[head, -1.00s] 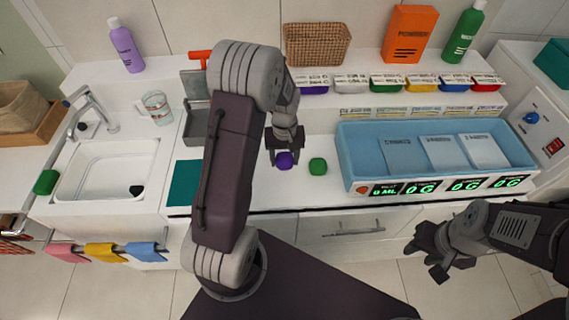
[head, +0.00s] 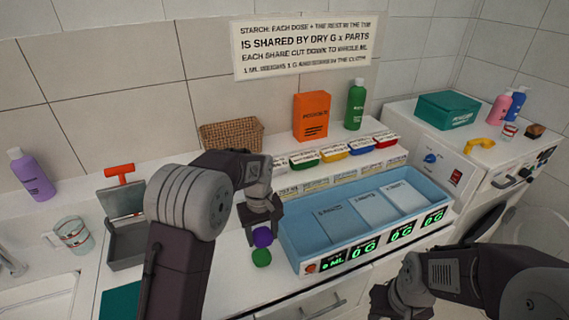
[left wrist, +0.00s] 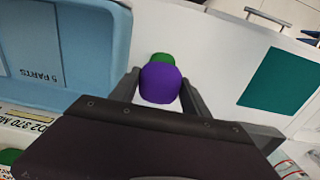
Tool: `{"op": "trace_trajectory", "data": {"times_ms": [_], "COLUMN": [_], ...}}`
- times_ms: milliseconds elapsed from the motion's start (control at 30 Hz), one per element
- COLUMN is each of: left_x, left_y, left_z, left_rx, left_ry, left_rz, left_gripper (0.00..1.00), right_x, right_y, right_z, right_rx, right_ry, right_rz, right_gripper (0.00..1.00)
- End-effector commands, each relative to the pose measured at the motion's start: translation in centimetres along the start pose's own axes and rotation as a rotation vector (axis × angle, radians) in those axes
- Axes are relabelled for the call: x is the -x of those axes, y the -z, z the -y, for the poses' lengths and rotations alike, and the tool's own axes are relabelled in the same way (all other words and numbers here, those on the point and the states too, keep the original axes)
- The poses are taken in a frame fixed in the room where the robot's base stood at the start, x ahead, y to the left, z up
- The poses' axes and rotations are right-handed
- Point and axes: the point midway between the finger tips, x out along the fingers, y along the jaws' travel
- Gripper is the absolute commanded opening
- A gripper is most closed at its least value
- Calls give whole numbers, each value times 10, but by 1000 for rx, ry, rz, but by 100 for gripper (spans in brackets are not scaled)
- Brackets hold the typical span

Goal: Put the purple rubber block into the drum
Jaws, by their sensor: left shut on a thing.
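The purple rubber block (head: 263,237) is between the fingers of my left gripper (head: 262,231), which is shut on it over the counter in front of the blue tray. In the left wrist view the purple block (left wrist: 160,84) fills the space between the fingertips (left wrist: 160,90). I cannot tell whether it touches the counter. A green block (head: 261,258) lies close by, partly hidden behind the purple one in the left wrist view (left wrist: 162,58). The drum seems to be the dark round front (head: 486,222) low on the white machine at right, mostly hidden. My right gripper (head: 384,300) is low, its fingers unclear.
The blue tray (head: 291,247) with several compartments and displays stands right of my left gripper. Small coloured bins (head: 333,153) line its back. The white machine (head: 415,123) carries a teal box (head: 447,110) and bottles.

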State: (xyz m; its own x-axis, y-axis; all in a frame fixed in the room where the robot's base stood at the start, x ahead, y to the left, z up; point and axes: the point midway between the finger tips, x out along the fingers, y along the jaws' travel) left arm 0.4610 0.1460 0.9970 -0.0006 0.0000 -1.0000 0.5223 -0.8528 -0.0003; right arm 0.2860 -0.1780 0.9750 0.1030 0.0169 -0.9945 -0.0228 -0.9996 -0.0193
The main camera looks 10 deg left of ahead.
Motion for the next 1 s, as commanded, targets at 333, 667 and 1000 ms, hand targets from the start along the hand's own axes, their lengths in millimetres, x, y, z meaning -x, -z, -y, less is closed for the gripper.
{"op": "trace_trajectory", "data": {"times_ms": [333, 667, 1000], "left_x": [-17, -58, -57], "left_y": [-27, -60, -55], "left_z": [54, 85, 82], "left_rx": [-21, -481, -552], "left_ry": [3, -1, 0], "left_rz": [4, -2, -1], "left_gripper": [1, 1, 1], "right_x": [0, 0, 0], "right_y": [0, 0, 0], "right_z": [0, 0, 0], "right_rx": [0, 0, 0], "right_ry": [0, 0, 0], "right_rz": [0, 0, 0], "right_gripper": [38, 38, 38]}}
